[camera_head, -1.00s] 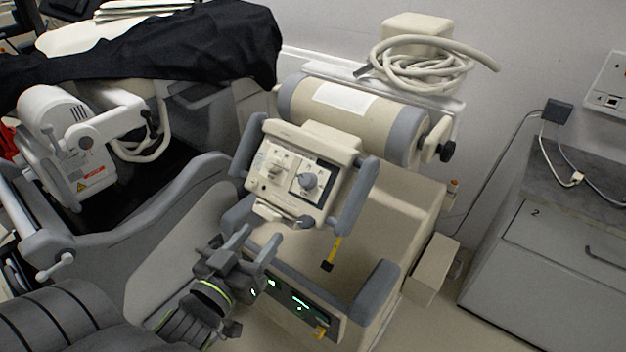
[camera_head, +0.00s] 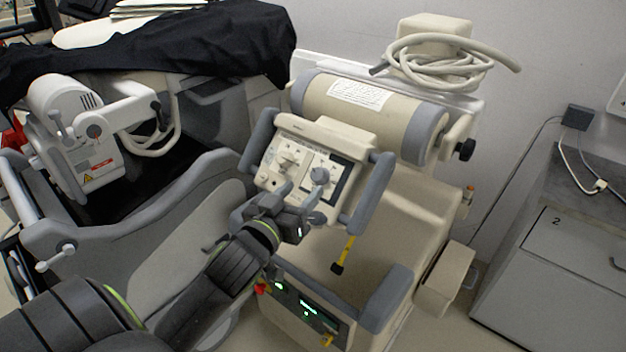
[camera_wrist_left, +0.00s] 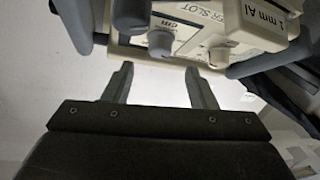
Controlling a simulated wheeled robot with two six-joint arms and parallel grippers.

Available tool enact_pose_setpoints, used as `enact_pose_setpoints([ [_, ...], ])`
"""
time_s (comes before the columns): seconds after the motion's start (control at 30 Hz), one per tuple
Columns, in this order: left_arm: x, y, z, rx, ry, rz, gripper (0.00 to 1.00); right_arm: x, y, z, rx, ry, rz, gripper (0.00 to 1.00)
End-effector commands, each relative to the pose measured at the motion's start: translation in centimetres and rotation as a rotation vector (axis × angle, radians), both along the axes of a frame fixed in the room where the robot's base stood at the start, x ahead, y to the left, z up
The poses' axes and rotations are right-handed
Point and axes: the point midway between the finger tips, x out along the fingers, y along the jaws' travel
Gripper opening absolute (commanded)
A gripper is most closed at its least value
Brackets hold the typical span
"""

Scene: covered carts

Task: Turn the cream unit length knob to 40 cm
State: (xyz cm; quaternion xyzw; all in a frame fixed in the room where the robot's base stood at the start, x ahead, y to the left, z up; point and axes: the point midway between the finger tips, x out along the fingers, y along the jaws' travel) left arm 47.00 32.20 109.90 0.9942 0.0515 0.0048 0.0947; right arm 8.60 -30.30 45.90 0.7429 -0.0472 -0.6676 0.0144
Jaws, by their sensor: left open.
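The cream unit (camera_head: 268,173) has a sloping front panel between two grey side handles. A grey knob (camera_head: 320,174) sits on the panel's right half, and a pale knob (camera_head: 288,160) on its left half. My left gripper (camera_head: 300,191) is open and empty, just in front of the panel's lower edge. In the left wrist view, a rounded grey knob (camera_wrist_left: 161,42) next to a "cm" label lies beyond the gap between the fingers (camera_wrist_left: 159,82), apart from them. My right gripper is not in view.
A yellow strap (camera_head: 349,246) hangs below the unit. A cart with a green-lit panel (camera_head: 308,308) and grey handle (camera_head: 387,298) stands below. A white arm device (camera_head: 70,135) is at left, a coiled hose (camera_head: 440,65) behind, and a grey cabinet (camera_head: 560,265) at right.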

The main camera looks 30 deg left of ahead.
Motion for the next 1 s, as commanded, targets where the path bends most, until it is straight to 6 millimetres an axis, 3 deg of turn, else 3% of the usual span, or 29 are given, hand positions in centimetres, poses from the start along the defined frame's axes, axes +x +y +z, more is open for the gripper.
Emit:
enact_pose_setpoints([
  [0.1,2.3,0.2,0.3,-0.001,0.000,0.000,0.52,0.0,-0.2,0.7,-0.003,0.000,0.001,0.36],
  [0.3,4.8,0.5,0.1,-0.001,0.000,0.000,0.52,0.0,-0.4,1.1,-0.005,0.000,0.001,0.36],
  [0.77,5.8,0.6,0.0,0.000,0.000,0.000,0.52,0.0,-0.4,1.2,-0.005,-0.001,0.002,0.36],
  [1.0,5.8,0.6,0.0,0.000,0.000,0.000,0.20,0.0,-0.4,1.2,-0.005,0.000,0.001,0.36],
])
